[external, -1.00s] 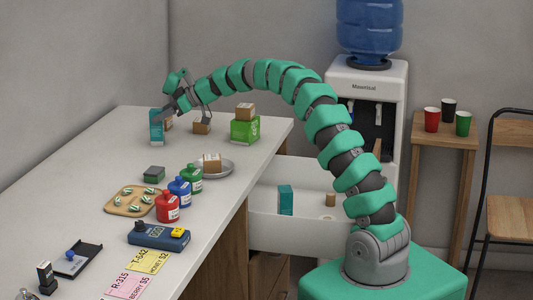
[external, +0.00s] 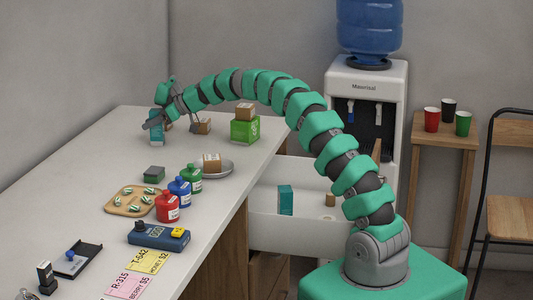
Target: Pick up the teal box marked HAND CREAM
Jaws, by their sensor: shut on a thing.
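A teal box (external: 157,133) stands upright near the far left end of the white counter; its lettering is too small to read. My gripper (external: 154,121) is at the top of this box, shut on it, and its fingers cover part of the upper box. The box appears to be at counter level; I cannot tell whether it is lifted. Another teal box (external: 285,200) stands in the white bin to the right of the counter, away from my gripper.
Small brown boxes (external: 203,126) stand close to the right of my gripper. A green box (external: 244,130) with a brown box on top is farther right. A metal dish (external: 225,171), bottles (external: 180,190) and a wooden board (external: 120,207) are nearer. The counter left of the board is clear.

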